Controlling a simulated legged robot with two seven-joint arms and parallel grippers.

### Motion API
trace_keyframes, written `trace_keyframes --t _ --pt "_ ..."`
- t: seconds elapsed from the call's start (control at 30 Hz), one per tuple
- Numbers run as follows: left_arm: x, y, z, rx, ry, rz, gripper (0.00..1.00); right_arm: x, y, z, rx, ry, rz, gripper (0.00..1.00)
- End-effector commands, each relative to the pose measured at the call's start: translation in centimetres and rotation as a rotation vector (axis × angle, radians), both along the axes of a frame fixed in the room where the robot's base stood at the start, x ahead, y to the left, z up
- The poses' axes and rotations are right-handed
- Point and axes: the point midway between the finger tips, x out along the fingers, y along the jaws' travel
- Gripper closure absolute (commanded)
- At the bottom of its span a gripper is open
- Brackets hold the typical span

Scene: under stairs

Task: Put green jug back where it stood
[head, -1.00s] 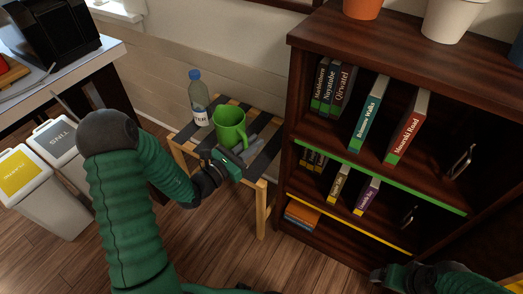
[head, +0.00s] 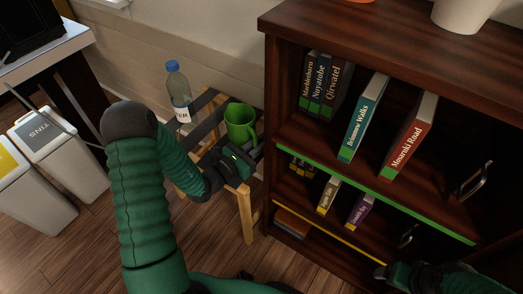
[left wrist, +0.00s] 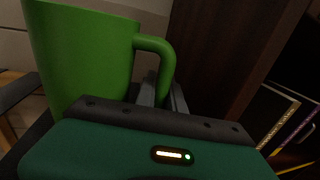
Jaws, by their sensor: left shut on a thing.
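The green jug (head: 240,124) is upright over the right side of a small slatted stool (head: 207,127), close to the bookcase. I cannot tell whether its base touches the slats. My left gripper (head: 250,153) is at the jug's near right side. In the left wrist view the jug (left wrist: 82,55) fills the upper left, and the fingers (left wrist: 168,98) are shut at the lower part of its handle. The jug's base is hidden behind the gripper. My right gripper (head: 395,272) shows partly at the bottom right; its fingers are unclear.
A water bottle (head: 179,92) stands on the stool, left of the jug. A dark bookcase (head: 290,160) with books rises just right of the stool. Bins (head: 50,142) and a table (head: 45,55) are on the left. Open wooden floor (head: 90,250) lies in front.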

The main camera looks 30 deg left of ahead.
Motion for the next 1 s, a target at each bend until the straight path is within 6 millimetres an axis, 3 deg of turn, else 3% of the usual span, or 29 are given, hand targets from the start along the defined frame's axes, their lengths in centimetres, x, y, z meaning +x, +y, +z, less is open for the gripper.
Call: trace_keyframes --t 0.1,0.4,0.43,0.6,0.9,1.0 --pt "0.0 -0.1 -2.4 0.0 -0.003 -0.001 1.0 0.0 0.0 -1.7 0.0 0.0 0.0 0.18" --pt "0.0 0.0 -2.5 0.0 -0.003 -0.001 1.0 0.0 0.0 -1.5 0.0 -0.001 0.0 0.18" --pt "0.0 0.0 -2.6 -0.001 0.0 0.0 0.84 0.0 0.0 -1.5 0.0 -0.001 0.0 0.18" --pt "0.0 0.0 -2.6 -0.001 0.0 0.0 0.65 0.0 0.0 -1.5 0.0 -0.001 0.0 0.18" --pt "-0.1 0.1 -2.4 -0.001 0.001 0.0 0.65 0.0 0.0 -1.3 0.0 0.0 0.0 0.18" --pt "-1.2 0.5 -2.3 -0.002 0.004 0.003 0.65 0.0 0.0 -0.6 0.0 0.0 0.0 0.18"
